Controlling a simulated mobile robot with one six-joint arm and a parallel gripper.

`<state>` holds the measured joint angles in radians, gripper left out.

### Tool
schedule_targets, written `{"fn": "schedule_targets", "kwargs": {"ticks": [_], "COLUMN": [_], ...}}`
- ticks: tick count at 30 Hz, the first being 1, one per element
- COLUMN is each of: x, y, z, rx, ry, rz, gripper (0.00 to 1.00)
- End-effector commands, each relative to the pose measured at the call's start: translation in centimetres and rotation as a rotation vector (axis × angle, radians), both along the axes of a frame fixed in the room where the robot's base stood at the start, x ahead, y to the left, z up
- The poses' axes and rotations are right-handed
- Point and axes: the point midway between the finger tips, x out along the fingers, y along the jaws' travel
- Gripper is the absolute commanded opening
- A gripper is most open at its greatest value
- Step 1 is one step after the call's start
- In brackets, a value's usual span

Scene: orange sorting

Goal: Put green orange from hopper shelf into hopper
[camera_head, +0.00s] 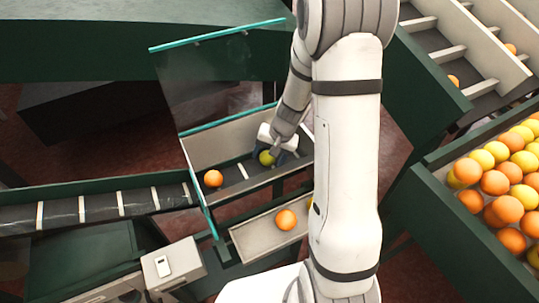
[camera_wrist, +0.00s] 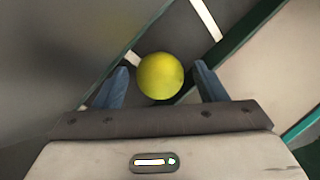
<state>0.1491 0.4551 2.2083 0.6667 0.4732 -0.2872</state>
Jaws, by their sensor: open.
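A yellow-green orange (camera_head: 266,158) is in the dark trough with pale slats (camera_head: 243,171), behind the glass panel. It also shows in the wrist view (camera_wrist: 160,76), between the two blue fingers. My gripper (camera_head: 271,155) is open and reaches down into the trough around this fruit. In the wrist view, gaps show between the fruit and both fingers of the gripper (camera_wrist: 160,70). A pale shelf (camera_head: 255,244) below the trough holds an orange fruit (camera_head: 286,220). A sliver of a yellowish thing (camera_head: 311,204) shows at its right end, mostly hidden by my arm.
Another orange fruit (camera_head: 213,178) lies in the trough's left end, near the glass panel (camera_head: 205,85). A slatted conveyor (camera_head: 100,205) runs to the left. A green-walled bin (camera_head: 450,225) full of mixed fruit stands right, below slatted ramps (camera_head: 435,45).

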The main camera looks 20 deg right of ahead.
Motion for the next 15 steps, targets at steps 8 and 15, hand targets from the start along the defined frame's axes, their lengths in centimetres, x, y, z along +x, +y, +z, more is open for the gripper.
{"fn": "schedule_targets", "kwargs": {"ticks": [8,15], "x": [-0.1,-0.7], "y": [-0.2,-1.6], "z": [1.0,5.7], "rx": [0.000,0.000], "ry": [-0.001,-0.005], "rz": [0.000,-0.001], "gripper": [0.66,0.66]}}
